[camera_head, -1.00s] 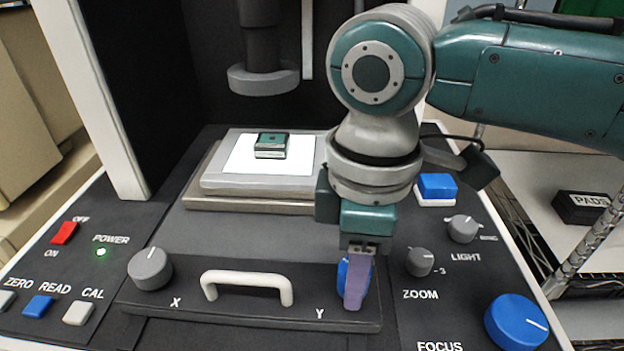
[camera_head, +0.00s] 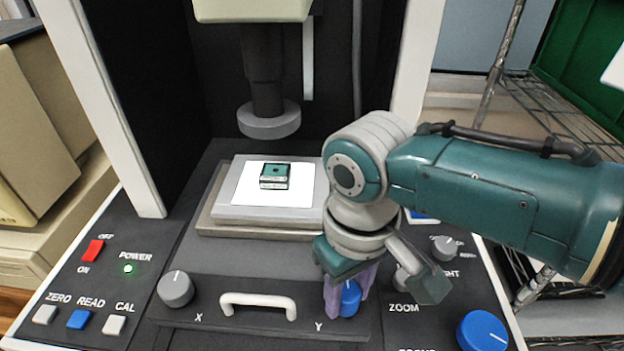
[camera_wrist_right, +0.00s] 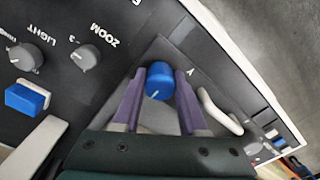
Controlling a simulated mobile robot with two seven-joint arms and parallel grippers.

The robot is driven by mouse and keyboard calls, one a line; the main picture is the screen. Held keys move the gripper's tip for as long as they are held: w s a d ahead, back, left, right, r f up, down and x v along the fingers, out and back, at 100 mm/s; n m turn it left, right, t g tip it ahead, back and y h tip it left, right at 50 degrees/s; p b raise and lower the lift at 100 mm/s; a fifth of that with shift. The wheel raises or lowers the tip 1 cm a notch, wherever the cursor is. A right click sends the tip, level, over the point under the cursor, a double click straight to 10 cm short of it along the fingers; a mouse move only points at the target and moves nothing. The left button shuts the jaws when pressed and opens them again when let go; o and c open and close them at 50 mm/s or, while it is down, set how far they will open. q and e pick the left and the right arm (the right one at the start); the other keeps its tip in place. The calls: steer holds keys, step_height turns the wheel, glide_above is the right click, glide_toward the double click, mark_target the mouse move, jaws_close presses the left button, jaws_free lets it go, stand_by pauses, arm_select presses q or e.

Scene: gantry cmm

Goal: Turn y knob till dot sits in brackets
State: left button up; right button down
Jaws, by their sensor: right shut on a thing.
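The blue Y knob (camera_head: 350,298) sits at the right end of the stage's front panel, beside the letter Y. It also shows in the right wrist view (camera_wrist_right: 159,81), with a pale pointer line on its face. My right gripper (camera_head: 348,297) points down at the knob, its two purple fingers on opposite sides, shut on it. The wrist view shows the same fingers (camera_wrist_right: 157,88) flanking the knob. A small green-topped block (camera_head: 274,172) lies on the white stage plate (camera_head: 246,208) under the lens barrel (camera_head: 269,122). No dot in brackets can be made out. My left gripper is not in view.
The grey X knob (camera_head: 175,289) and a white handle (camera_head: 258,302) are left of the Y knob. The zoom knob (camera_wrist_right: 84,57) and light knob (camera_wrist_right: 29,57) are close by, partly behind my arm in the head view. The blue focus knob (camera_head: 482,331) is at front right.

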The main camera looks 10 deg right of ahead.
mark_target(348, 292)
steer(key=m+p, duration=0.1)
steer(key=m, duration=0.1)
steer(key=shift+a+r+m, duration=0.1)
steer(key=shift+r+m, duration=0.05)
steer(key=shift+m, duration=0.25)
steer(key=shift+m+p, duration=0.4)
steer(key=shift+m, duration=0.9)
steer(key=shift+c, duration=2.2)
jaws_free()
step_height(348, 292, up, 10)
steer(key=p, duration=0.4)
steer(key=shift+f, duration=0.2)
